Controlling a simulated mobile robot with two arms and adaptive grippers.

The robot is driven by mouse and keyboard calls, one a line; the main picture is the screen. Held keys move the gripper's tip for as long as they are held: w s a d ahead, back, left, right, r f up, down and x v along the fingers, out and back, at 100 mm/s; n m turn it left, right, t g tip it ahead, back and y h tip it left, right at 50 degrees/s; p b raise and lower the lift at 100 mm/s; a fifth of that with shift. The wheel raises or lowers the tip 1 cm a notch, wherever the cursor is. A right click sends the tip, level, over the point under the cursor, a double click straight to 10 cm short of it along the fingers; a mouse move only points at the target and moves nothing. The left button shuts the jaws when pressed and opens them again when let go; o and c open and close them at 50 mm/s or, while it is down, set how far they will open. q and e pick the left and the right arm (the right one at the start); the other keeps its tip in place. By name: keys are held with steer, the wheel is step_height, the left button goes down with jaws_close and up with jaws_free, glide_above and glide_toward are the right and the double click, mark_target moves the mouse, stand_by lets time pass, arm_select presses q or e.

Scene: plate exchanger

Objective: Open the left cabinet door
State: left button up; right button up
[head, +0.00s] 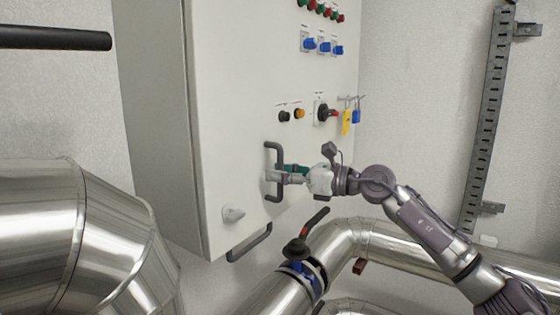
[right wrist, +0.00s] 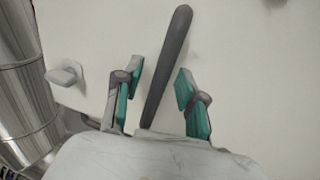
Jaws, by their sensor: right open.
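The light cabinet's front door (head: 225,95) appears closed, flush with the cabinet body. A dark grey bar handle (head: 272,148) stands upright on the door's lower part. My right gripper (head: 284,173) is at this handle, reaching in from the right. In the right wrist view the handle (right wrist: 170,60) runs between the two teal-padded fingers (right wrist: 160,82). The fingers are open, with gaps on both sides of the handle. A pale knob (head: 233,213) sits left of and below the handle; it also shows in the right wrist view (right wrist: 66,73). My left gripper is not in view.
Another dark handle (head: 250,242) sits at the cabinet's lower edge. Below stand shiny pipes (head: 345,245) and a valve with a red-and-black lever (head: 312,224). A large metal pipe (head: 75,235) fills the lower left. Keys with yellow and blue tags (head: 347,122) hang above the gripper.

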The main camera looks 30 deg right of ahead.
steer(key=shift+w+a, duration=0.1)
jaws_close()
stand_by(0.4)
